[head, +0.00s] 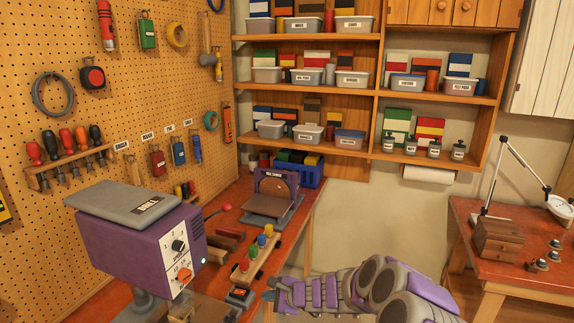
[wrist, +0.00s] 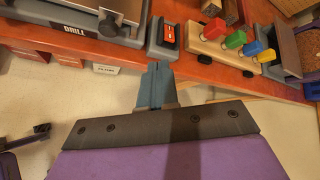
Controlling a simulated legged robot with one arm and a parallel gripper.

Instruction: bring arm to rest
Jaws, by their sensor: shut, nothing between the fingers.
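My gripper (wrist: 155,85) shows in the wrist view with its blue-grey fingers together and nothing between them. It is over the floor, just in front of the orange bench edge, near the drill base (wrist: 75,25) and its red switch (wrist: 169,35). In the head view my gripper (head: 270,297) is at the bottom middle, at the left end of my grey and purple arm, which lies roughly level. Its fingertips look small there, beside the bench edge.
A purple drill press (head: 135,240) stands on the left bench. A wooden block with coloured pegs (head: 256,252) and a disc sander (head: 275,195) sit behind. Another bench (head: 520,260) with a lamp and small drawers stands right. Shelves (head: 372,95) line the back wall.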

